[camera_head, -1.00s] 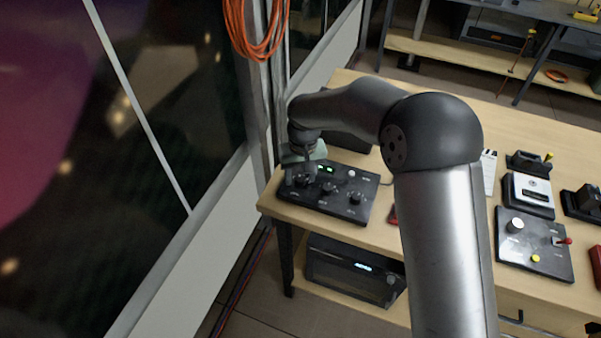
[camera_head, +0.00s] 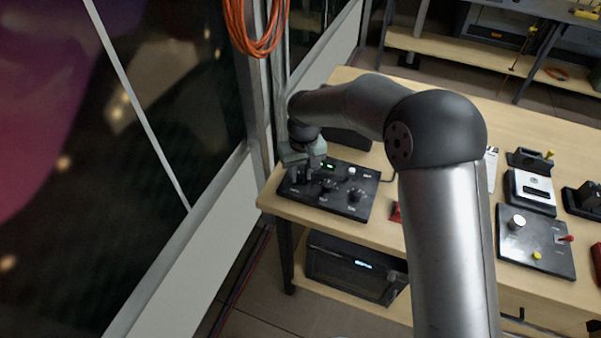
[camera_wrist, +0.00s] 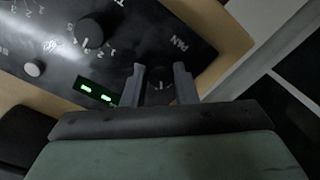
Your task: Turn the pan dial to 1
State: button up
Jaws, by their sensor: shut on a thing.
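The black control panel (camera_head: 335,203) lies at the table's left end. In the wrist view the pan dial (camera_wrist: 158,86), a dark knob with a pale pointer mark, sits between the two fingers of my gripper (camera_wrist: 159,75), beside the printed word PAN. My gripper is shut on it, and it also shows at the panel's left end in the head view (camera_head: 302,176). The dial's number marks are hidden or too dark to read, so I cannot tell its setting. The green display (camera_wrist: 97,92) is lit, but its digits are not readable.
A second dial (camera_wrist: 90,32) with number marks is close by on the panel, and a pale round button (camera_wrist: 33,69) is near the display. A dark box (camera_head: 350,138) stands behind the panel. The window wall (camera_head: 215,205) is close on the left.

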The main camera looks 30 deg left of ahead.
aim_at(303, 173)
jog(key=shift+n+b, duration=0.7)
jog(key=shift+n, duration=1.5)
jog(key=o, duration=1)
notch_tip(303, 173, up, 18)
jog(key=b, duration=0.1)
jog(key=shift+w+f+b, duration=0.25)
jog(key=shift+w+b, duration=0.15)
jog(key=shift+w, duration=0.05)
